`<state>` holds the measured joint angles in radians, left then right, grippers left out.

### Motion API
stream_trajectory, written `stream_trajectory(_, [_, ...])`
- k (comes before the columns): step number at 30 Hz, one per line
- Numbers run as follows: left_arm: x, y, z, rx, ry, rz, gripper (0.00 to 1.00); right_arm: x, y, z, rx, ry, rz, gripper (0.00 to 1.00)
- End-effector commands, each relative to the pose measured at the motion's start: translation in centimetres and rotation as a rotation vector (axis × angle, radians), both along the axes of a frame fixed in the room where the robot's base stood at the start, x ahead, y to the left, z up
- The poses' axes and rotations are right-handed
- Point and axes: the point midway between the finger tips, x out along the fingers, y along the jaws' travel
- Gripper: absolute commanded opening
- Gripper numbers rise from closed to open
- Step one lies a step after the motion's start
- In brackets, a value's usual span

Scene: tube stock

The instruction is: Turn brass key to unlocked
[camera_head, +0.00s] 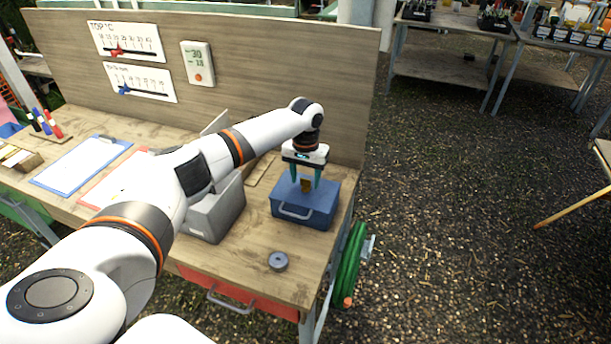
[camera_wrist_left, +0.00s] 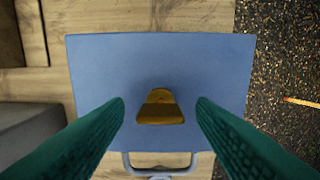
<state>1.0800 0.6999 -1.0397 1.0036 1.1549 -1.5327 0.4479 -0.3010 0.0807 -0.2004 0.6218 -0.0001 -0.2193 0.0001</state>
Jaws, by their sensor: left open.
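The brass key (camera_wrist_left: 160,108) stands up from the top of a blue box (camera_wrist_left: 100,60) in the left wrist view. The box also shows in the head view (camera_head: 318,215), with a grey handle on its front, and the key is a small brass shape (camera_head: 306,185) there. My left gripper (camera_head: 305,184) points down over the box. Its green fingers are open, one on each side of the key, with a gap on both sides in the left wrist view (camera_wrist_left: 160,112). The key's lower end and the lock are hidden. My right gripper is not in view.
A grey box (camera_head: 222,212) stands left of the blue box, partly behind my arm. A small grey round object (camera_head: 278,261) lies on the bench (camera_head: 245,262) in front. A green hose (camera_head: 350,265) hangs at the bench's right side. A wooden back panel (camera_head: 270,80) rises behind.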

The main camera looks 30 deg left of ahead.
Motion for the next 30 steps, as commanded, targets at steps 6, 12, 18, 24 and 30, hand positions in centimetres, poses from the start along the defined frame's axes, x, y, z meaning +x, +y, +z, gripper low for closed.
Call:
stream_trajectory(6, [0.0, 0.0, 0.0, 0.0, 0.0, 0.0, 0.23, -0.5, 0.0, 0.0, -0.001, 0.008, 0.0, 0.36])
stream_trajectory(12, [0.0, 0.0, 0.0, 0.0, 0.001, -0.002, 0.06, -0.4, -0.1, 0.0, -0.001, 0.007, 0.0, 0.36])
stream_trajectory(18, [0.0, 0.0, 0.1, 0.0, 0.001, -0.035, 0.06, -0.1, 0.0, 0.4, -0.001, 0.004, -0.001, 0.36])
stream_trajectory(24, [0.0, -0.1, 0.2, -0.002, 0.003, -0.139, 0.06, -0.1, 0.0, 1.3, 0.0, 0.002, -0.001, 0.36])
stream_trajectory(30, [0.0, -0.1, 0.3, -0.002, 0.003, -0.308, 0.06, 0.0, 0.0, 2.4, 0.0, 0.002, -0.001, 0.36])
